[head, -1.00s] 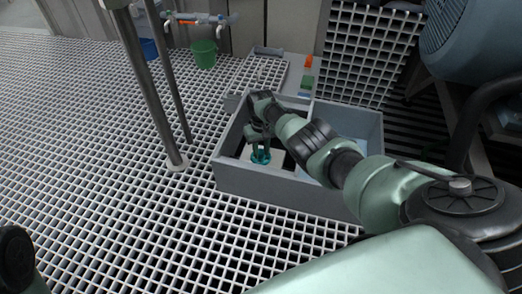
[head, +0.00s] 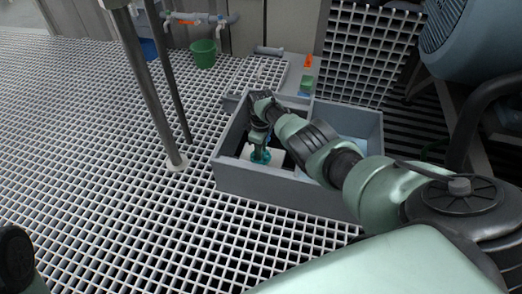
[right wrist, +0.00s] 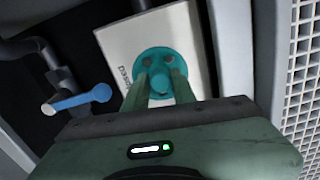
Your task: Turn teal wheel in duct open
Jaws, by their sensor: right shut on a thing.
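The teal wheel (head: 261,156) sits low inside the left part of the grey open-topped duct (head: 275,184). My right gripper (head: 259,148) reaches down into the duct from above and is shut on the wheel. In the right wrist view the teal wheel (right wrist: 163,66) lies on a white block (right wrist: 185,35) with dark lettering partly covered. Both fingers of the right gripper (right wrist: 162,84) touch the wheel there. The wheel's near side is hidden by the fingers. My left gripper does not show.
A blue lever (right wrist: 80,101) on a grey pipe lies beside the white block in the right wrist view. The duct walls stand close around the gripper. A metal post (head: 150,90) and a green bucket (head: 203,54) stand on the grating to the left.

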